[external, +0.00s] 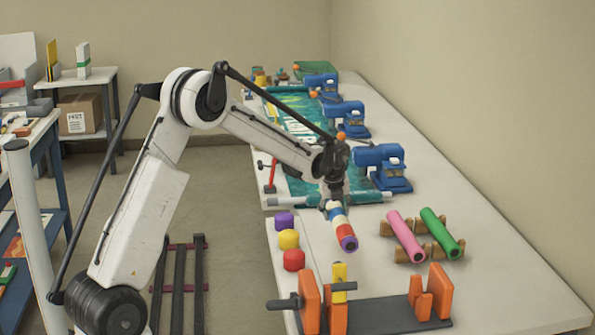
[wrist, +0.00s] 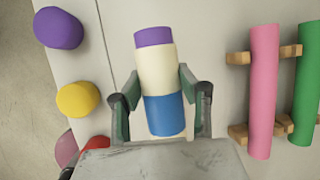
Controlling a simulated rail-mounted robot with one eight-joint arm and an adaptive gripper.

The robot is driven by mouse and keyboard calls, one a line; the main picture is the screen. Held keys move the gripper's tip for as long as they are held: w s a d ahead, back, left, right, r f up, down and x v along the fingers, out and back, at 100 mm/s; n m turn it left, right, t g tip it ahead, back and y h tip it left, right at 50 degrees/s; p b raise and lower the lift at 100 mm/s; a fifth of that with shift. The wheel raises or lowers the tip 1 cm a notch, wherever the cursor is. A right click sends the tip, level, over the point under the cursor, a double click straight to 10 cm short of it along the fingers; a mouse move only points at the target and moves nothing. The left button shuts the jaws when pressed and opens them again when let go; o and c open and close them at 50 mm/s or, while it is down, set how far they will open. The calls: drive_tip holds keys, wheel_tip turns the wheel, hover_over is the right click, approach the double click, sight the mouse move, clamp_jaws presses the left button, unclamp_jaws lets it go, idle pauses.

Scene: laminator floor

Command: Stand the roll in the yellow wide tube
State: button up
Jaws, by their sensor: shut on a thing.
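My gripper (external: 334,204) is shut on a banded roll (external: 343,230), which is held tilted above the white bench. The roll also shows in the wrist view (wrist: 158,72), between the two fingers (wrist: 162,98), with purple, cream and blue bands visible there. In the external view its lower end is purple with a dark centre. A short, wide yellow cylinder (external: 288,239) stands on the bench to the left of the roll, between a purple one and a red one. It also shows in the wrist view (wrist: 77,99). I cannot see an opening in it.
The purple cylinder (external: 284,221) and red cylinder (external: 294,260) flank the yellow one near the bench's left edge. A pink roll (external: 405,236) and a green roll (external: 441,233) lie on wooden cradles at right. An orange-bracketed stand (external: 375,318) is in front. Blue machines (external: 382,168) stand behind.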

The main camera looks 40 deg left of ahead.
drive_tip(key=w+d+f, duration=0.2)
drive_tip(key=w, duration=0.1)
drive_tip(key=shift+d+f, duration=0.2)
drive_tip(key=shift+d, duration=0.2)
drive_tip(key=shift+f, duration=2)
drive_tip(key=shift+f, duration=0.2)
drive_tip(key=o, duration=1.2)
drive_tip(key=shift+r, duration=0.15)
